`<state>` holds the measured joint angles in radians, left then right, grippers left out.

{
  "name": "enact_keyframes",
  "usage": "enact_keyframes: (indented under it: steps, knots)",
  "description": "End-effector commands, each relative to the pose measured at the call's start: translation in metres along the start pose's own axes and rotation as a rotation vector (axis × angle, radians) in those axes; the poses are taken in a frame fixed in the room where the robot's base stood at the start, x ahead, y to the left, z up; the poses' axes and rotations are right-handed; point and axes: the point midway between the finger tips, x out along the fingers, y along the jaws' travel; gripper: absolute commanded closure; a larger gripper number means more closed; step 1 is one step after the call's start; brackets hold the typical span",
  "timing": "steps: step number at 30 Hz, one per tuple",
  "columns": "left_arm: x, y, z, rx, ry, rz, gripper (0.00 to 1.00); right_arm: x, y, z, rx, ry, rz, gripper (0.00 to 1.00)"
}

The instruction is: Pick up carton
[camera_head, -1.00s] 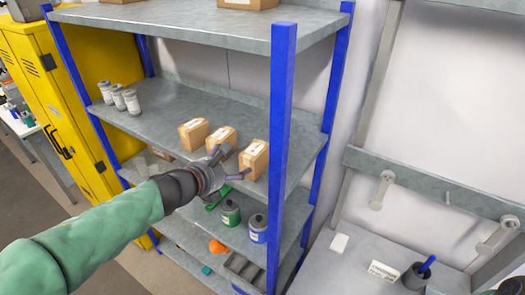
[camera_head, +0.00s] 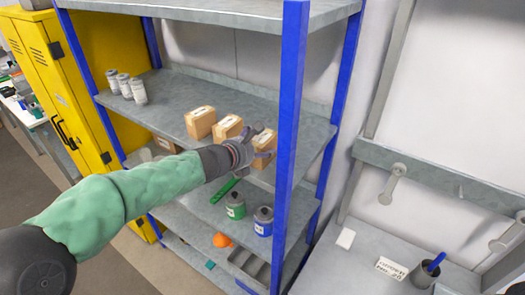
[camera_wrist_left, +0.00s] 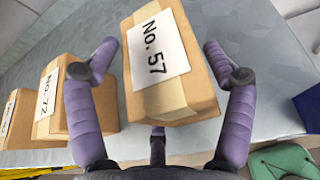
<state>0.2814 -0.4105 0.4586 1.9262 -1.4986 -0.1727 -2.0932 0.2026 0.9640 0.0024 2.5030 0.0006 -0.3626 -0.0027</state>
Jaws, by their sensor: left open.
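Three brown cartons stand in a row on the grey middle shelf (camera_head: 178,92). The rightmost carton (camera_head: 266,138) is partly hidden by my left gripper (camera_head: 262,143). In the left wrist view this carton (camera_wrist_left: 192,88) carries a white label reading "No. 57". There my left gripper (camera_wrist_left: 158,62) is open, with one purple finger on each side of the carton and gaps showing. A third finger shows below it. The middle carton (camera_head: 228,127) reads "No. 72" in the left wrist view (camera_wrist_left: 62,95). The left carton (camera_head: 200,122) stands beyond it. My right gripper is not in view.
A blue post (camera_head: 291,100) rises just right of the rightmost carton. Grey canisters (camera_head: 125,85) stand at the shelf's left. The shelf below holds a green-labelled bottle (camera_head: 235,205) and a blue-labelled bottle (camera_head: 263,221). The upper shelf (camera_head: 200,12) overhangs. A yellow cabinet (camera_head: 55,85) stands left.

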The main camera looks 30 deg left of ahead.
Motion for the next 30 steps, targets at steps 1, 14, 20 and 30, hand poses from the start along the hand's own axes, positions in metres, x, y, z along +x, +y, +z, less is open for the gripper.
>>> enact_keyframes:
  steps: [1, 14, 20, 30]
  knots:
    - [0.0, 0.0, 0.001, 0.0, -0.001, 0.0, 0.18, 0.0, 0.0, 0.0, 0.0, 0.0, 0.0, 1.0]
    - [-0.001, 0.0, 0.001, 0.0, -0.001, 0.0, 0.64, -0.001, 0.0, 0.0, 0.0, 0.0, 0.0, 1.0]
    - [-0.001, 0.0, 0.002, 0.001, 0.0, 0.0, 0.64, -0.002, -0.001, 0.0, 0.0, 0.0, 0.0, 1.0]
    - [-0.021, 0.0, 0.039, 0.001, -0.003, 0.0, 0.64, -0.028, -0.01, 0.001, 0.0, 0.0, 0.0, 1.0]
